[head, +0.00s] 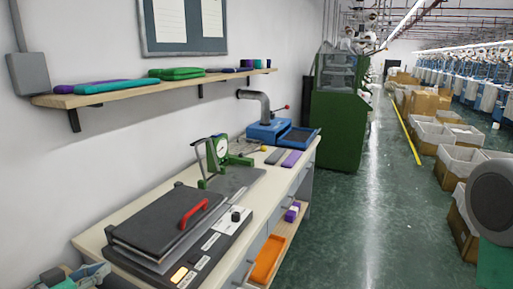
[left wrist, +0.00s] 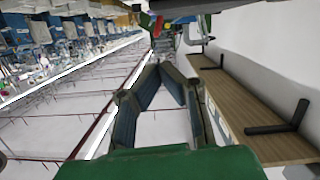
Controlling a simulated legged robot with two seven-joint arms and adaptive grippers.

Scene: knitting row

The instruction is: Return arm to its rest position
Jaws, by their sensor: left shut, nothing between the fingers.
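My left gripper (head: 80,275) shows at the bottom left corner of the head view, partly cut off by the frame edge. It is beside the near left end of the workbench (head: 92,243). In the left wrist view its dark fingers (left wrist: 165,72) come together at the tips, with nothing between them. The green wrist body fills the bottom of that view. My right gripper is not in view.
A black press with a red handle (head: 193,213) sits on the bench's near end. Behind it are a green dial gauge (head: 219,152) and a blue device (head: 268,133). A wall shelf (head: 150,92) holds folded knits. Cartons (head: 459,161) line the right; the green aisle floor is clear.

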